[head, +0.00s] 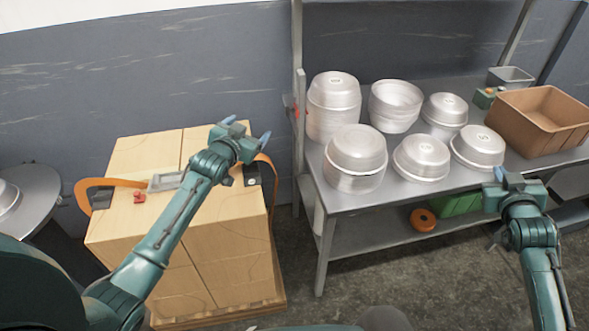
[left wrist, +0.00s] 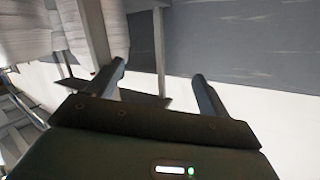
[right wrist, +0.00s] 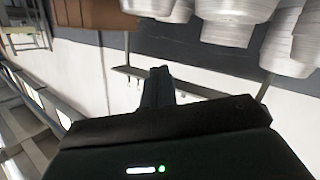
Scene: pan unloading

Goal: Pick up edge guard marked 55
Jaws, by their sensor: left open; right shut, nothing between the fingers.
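A dark edge guard (head: 251,175) with a small pale mark sits at the right top edge of the carton stack, beside an orange strap. Another dark edge guard (head: 101,199) sits at the left top edge. No number is readable on either. My left gripper (head: 247,130) is open and empty above the back right of the cartons, apart from the guards; its spread fingers show in the left wrist view (left wrist: 160,82). My right gripper (head: 500,174) is shut and empty in front of the steel table; its closed fingers also show in the right wrist view (right wrist: 157,82).
The carton stack (head: 140,155) carries a grey buckle-like piece (head: 167,181) and a small red piece (head: 139,197). The steel table (head: 345,203) holds several metal pans (head: 357,150) and a brown bin (head: 540,115). A table post stands close right of my left gripper.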

